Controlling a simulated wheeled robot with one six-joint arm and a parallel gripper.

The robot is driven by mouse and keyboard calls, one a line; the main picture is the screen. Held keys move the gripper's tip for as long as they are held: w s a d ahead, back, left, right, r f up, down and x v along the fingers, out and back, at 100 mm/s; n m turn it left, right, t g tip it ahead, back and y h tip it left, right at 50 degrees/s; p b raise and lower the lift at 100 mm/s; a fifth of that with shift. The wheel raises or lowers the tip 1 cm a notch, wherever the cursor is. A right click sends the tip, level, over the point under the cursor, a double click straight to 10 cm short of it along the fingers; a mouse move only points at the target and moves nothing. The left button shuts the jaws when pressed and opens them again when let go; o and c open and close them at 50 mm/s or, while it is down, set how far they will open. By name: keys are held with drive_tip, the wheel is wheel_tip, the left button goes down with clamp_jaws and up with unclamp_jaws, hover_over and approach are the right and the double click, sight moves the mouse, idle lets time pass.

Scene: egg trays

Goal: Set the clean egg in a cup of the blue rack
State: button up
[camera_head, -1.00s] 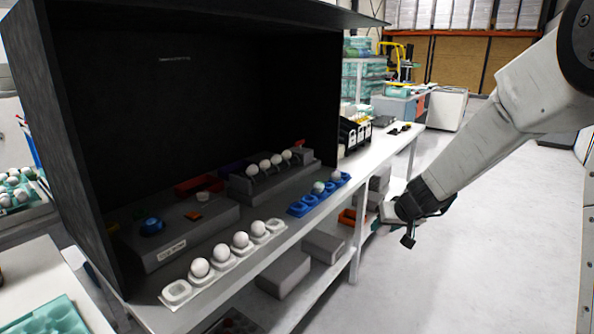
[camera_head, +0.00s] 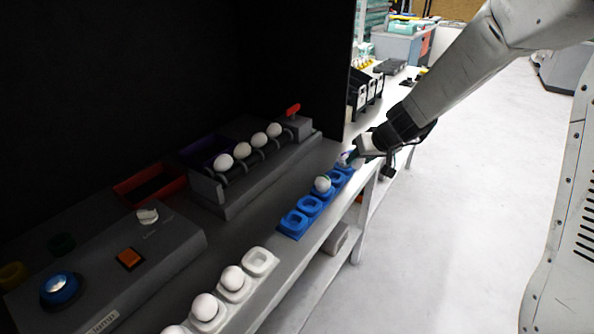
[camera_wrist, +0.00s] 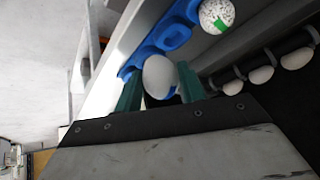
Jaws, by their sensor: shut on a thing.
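The blue rack (camera_head: 291,224) is a row of cups along the bench's front edge. A speckled egg with a green mark (camera_head: 322,184) sits in one of its middle cups and also shows in the wrist view (camera_wrist: 217,15). The two nearest blue cups are empty.
A white rack (camera_head: 261,261) with eggs and an empty end cup stands nearer. Behind are a roller stand (camera_head: 240,188) with several white eggs, a red bin (camera_head: 150,186) and a control box (camera_head: 165,250) with a blue button. The dark booth wall rises behind; the floor right is clear.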

drive_tip(key=s+a+r+n+g+y, duration=0.1)
drive_tip(key=s+a+n+g+y, duration=0.1)
drive_tip(key=s+a+n, duration=0.55)
drive_tip(key=s+a+r+n+g+y, duration=0.1)
drive_tip(key=s+a+n+g+y, duration=0.3)
drive_tip(key=a, duration=0.7)
drive_tip(key=shift+s+d+f+m+t+h, duration=0.1)
drive_tip(key=shift+s+f+m+t+h, duration=0.2)
drive_tip(key=shift+f, duration=0.9)
drive_tip(key=shift+s+d+f+t+h, duration=0.1)
drive_tip(key=shift+f+h, duration=0.25)
drive_tip(key=shift+f, duration=0.8)
drive_tip(key=shift+s+d+f+m+t+h, duration=0.1)
drive_tip(key=shift+f+m+t+h, duration=0.2)
drive_tip(key=shift+f, duration=0.9)
drive_tip(key=shift+f, duration=0.35)
drive_tip(key=o, duration=0.7)
